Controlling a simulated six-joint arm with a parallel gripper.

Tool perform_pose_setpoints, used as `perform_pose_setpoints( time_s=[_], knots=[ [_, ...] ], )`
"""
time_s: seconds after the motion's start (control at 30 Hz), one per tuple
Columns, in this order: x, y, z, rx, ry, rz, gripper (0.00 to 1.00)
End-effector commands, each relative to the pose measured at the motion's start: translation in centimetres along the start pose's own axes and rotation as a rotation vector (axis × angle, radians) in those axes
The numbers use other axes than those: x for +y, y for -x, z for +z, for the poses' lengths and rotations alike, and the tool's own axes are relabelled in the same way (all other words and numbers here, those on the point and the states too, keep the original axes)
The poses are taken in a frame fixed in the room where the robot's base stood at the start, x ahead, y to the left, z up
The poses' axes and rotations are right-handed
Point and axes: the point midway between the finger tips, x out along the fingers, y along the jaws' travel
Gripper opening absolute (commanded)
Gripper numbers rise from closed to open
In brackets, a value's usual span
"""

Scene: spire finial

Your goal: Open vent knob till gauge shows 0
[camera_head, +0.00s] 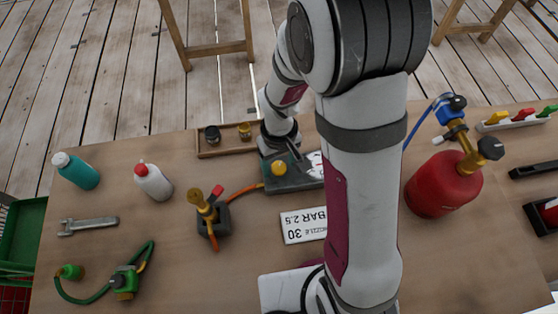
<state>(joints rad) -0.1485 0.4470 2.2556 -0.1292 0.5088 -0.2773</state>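My arm reaches over the table, and its wrist comes down at the dark green box (290,184) at the table's middle. My gripper (297,160) is over this box; its fingers are mostly hidden, so I cannot tell if they are open or touching anything. A round yellow knob (279,168) sits on the box's left part. A white face with red marks (316,160), possibly the gauge, shows partly beside my arm; its reading is not legible. A brass fitting (205,207) with a red knob (217,191) stands left of the box, joined to it by an orange hose. Which knob is the vent is unclear.
A red gas cylinder (441,186) with valve stands right of my arm. A wooden tray (207,152), teal bottle (77,171), white bottle (153,182), wrench (88,225) and green hose (93,299) lie leftward.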

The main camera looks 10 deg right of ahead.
Motion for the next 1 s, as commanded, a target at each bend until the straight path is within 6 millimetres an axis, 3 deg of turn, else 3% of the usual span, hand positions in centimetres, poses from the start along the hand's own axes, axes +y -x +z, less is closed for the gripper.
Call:
perform_pose_setpoints(
  time_s=[0.27, 0.37, 0.8, 1.0],
  knots=[
    [0.0, 0.0, 0.0, 0.000, 0.000, 0.000, 0.73],
    [0.0, 0.9, -0.1, 0.004, 0.000, 0.001, 0.73],
    [0.0, 13.4, -0.1, 0.007, 0.000, 0.002, 0.73],
    [0.0, 15.7, 0.0, 0.001, 0.000, 0.000, 0.73]
  ],
)
